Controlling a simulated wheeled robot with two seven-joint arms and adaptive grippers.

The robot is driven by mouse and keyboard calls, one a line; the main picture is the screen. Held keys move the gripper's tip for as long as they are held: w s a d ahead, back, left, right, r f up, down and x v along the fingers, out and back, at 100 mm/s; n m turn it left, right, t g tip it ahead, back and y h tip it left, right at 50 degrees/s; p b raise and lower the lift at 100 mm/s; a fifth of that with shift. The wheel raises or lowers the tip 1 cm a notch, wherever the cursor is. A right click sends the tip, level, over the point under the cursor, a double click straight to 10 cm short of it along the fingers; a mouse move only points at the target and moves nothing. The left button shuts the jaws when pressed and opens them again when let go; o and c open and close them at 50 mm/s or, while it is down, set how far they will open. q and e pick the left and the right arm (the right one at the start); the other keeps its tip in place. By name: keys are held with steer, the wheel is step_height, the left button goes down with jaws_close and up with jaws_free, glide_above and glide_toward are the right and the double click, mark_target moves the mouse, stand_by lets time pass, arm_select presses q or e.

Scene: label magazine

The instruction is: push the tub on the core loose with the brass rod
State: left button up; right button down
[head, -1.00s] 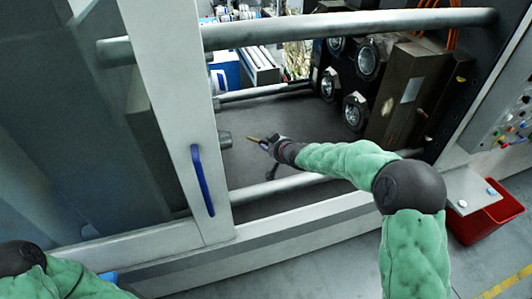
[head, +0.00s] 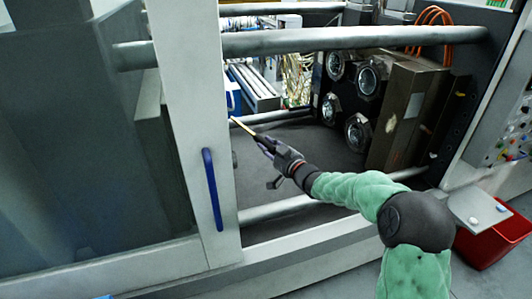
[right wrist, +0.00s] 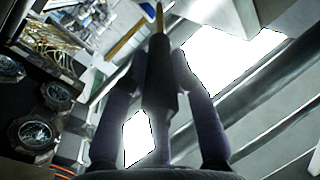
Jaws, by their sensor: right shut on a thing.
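My right gripper (head: 273,148) is shut on the brass rod (head: 244,127), inside the machine opening. The rod points up and left toward the door post. In the right wrist view the rod (right wrist: 159,20) stands out from a dark handle (right wrist: 160,80) between the fingers. Several round shiny cores or cavities sit in the dark mould block, one of them a round mould face (head: 368,77); some also show at the left of the right wrist view (right wrist: 35,131). I cannot make out which part is the tub. The rod tip is well apart from these faces. My left gripper is out of view.
A white door post (head: 190,130) with a blue handle (head: 212,188) stands left of the gripper. A thick tie bar (head: 350,39) crosses above, and a lower bar (head: 275,208) runs below. A red bin (head: 490,240) stands at the right. The dark machine bed is clear.

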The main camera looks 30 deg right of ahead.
mark_target(249, 130)
steer(key=shift+w+a, duration=0.15)
steer(key=shift+w, duration=2.2)
steer(key=shift+w+a, duration=0.1)
steer(key=shift+w, duration=2.25)
steer(key=shift+w+a+p, duration=0.1)
steer(key=shift+w+p, duration=0.25)
steer(key=shift+w, duration=0.8)
steer(key=shift+s+r, duration=0.1)
steer(key=shift+r, duration=0.05)
steer(key=shift+s+d+b, duration=0.15)
steer(key=shift+s+b, duration=0.15)
steer(key=shift+s, duration=1.9)
steer(key=shift+s+d+b, duration=0.15)
steer(key=shift+s+b, duration=0.1)
steer(key=shift+s, duration=1.9)
